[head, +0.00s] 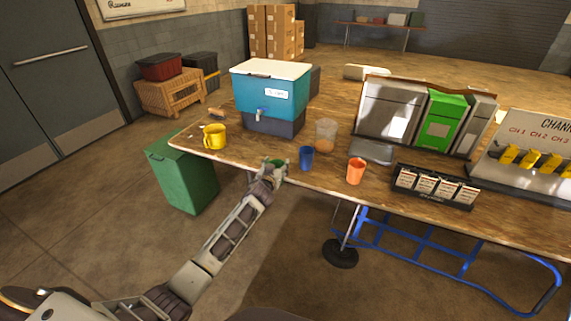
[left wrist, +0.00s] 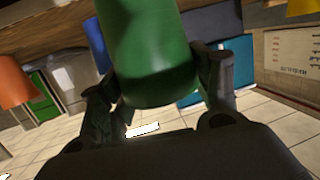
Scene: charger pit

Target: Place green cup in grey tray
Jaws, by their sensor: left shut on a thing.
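The green cup (head: 279,163) is in my left gripper (head: 273,172) at the table's front edge, left of the blue cup. In the left wrist view the green cup (left wrist: 150,55) fills the middle, with the fingers of my left gripper (left wrist: 160,90) shut on both its sides. The gripper hides part of the cup in the head view. A grey tray (head: 372,151) lies on the table to the right, behind the orange cup and in front of the white and green boxes. It is apart from the cup. My right gripper is not in view.
A blue cup (head: 306,158) and an orange cup (head: 356,171) stand near the front edge, between gripper and tray. A clear container (head: 325,134) stands behind them. A yellow mug (head: 214,137) and a teal cooler (head: 270,95) are at left. A card rack (head: 434,187) stands at right.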

